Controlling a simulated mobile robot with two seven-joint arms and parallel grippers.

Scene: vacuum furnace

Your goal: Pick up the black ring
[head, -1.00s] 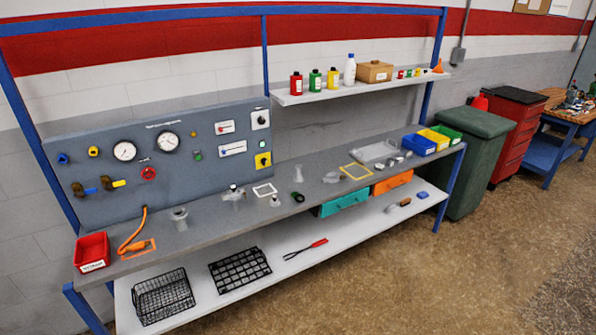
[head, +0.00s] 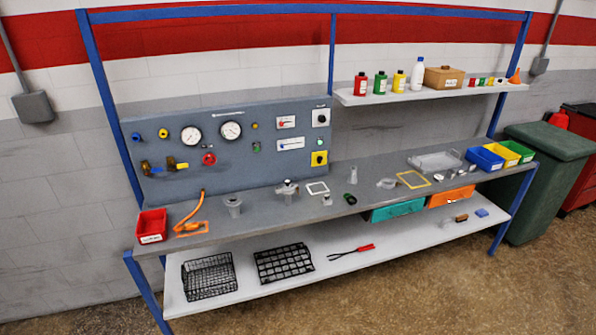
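A small black ring (head: 350,198) lies on the grey bench top (head: 262,212), near its front edge and about the middle of the bench. A bit of green shows at it; it is too small to tell more. It lies right of a small grey fitting (head: 327,200) and in front of a clear flask-like piece (head: 353,175). Neither of my grippers is in view.
A gauge panel (head: 222,128) stands at the back left. A red bin (head: 152,226) sits at the left end, and blue (head: 485,158), yellow and green bins at the right. Teal (head: 397,211) and orange drawers hang below. Floor in front is clear.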

